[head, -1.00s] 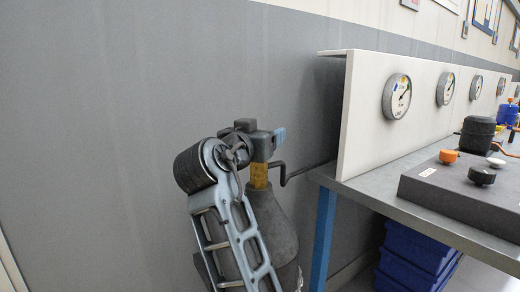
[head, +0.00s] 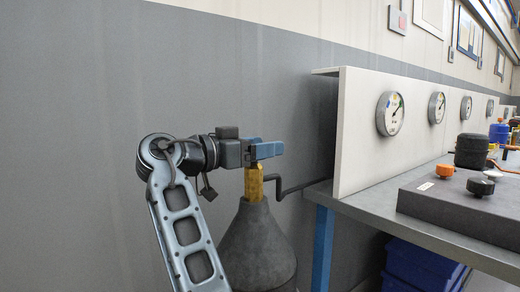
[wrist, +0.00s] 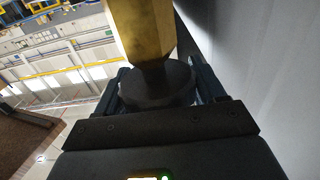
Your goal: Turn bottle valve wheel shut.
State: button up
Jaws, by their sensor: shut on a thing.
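A dark grey gas bottle (head: 256,245) stands upright left of the bench, with a brass valve (head: 254,184) on its neck. My gripper (head: 266,150) is over the top of the valve and reaches in from the left. The dark round valve wheel (wrist: 158,84) shows in the wrist view below the brass body (wrist: 142,28), between my blue fingers. My gripper is shut on the wheel, with a finger at each side. In the head view the wheel is hidden behind the fingers.
A dark bent pipe (head: 296,186) runs from the valve toward the bench (head: 377,200). A pale gauge panel (head: 362,150) stands on the bench. A grey wall (head: 90,150) lies close behind the bottle. Blue crates (head: 420,265) sit under the bench.

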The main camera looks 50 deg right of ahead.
jog(key=shift+f, duration=0.1)
jog(key=o, duration=1)
jog(key=shift+c, duration=0.2)
jog(key=v, duration=0.7)
jog(key=shift+a, duration=0.35)
jog(key=shift+w, duration=0.15)
